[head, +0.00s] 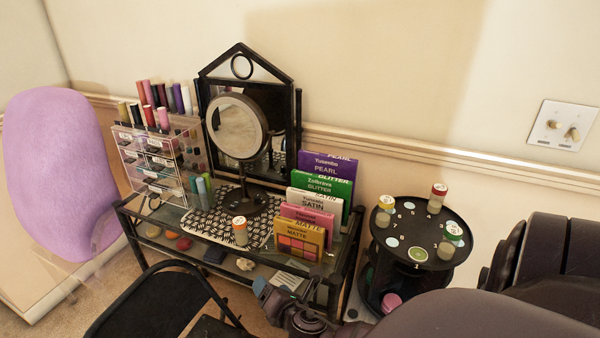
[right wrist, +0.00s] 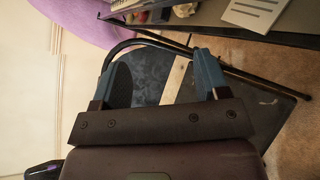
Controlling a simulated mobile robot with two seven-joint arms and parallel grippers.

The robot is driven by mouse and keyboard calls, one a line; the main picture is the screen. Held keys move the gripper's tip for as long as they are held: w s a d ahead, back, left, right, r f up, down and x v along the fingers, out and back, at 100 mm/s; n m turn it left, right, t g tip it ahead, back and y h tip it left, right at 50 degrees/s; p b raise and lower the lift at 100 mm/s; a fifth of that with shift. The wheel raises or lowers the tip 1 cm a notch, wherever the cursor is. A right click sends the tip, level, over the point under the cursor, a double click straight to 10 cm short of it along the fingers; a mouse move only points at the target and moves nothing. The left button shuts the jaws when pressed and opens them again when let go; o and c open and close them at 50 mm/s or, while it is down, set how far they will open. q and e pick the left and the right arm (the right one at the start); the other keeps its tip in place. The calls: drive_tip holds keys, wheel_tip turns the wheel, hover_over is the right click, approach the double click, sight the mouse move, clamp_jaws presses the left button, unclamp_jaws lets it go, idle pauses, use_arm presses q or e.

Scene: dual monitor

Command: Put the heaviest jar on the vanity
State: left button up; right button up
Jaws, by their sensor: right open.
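A small jar (head: 240,231) with an orange-brown body and pale lid stands upright on the glass-topped vanity (head: 182,220), near its front edge. More small jars stand on the round black two-tier stand to the right: one with a yellowish body and pale lid (head: 385,204), one with a red top (head: 438,198), and one with a green top (head: 453,233). Which jar is heaviest cannot be seen. My right gripper (head: 270,294) is in front of the vanity's lower right part; in the right wrist view (right wrist: 163,72) its blue fingers are apart and empty. My left gripper is out of view.
The round stand (head: 398,254) has numbered spots. Colored palette boxes (head: 315,200), a round mirror (head: 237,126) and a clear organizer (head: 145,160) crowd the vanity. A black chair (head: 150,305) stands in front; a purple chair (head: 62,175) is left.

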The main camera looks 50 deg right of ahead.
drive_tip(key=s+a+f+m+g+y, duration=0.1)
drive_tip(key=s+a+f+m+y, duration=0.1)
drive_tip(key=s+m, duration=0.6)
drive_tip(key=s+a+f+m+g+y, duration=0.2)
drive_tip(key=s+a+m, duration=0.3)
drive_tip(key=s+m, duration=0.4)
drive_tip(key=m, duration=0.5)
drive_tip(key=shift+s, duration=0.1)
drive_tip(key=shift+r+p, duration=0.3)
drive_tip(key=shift+p, duration=0.25)
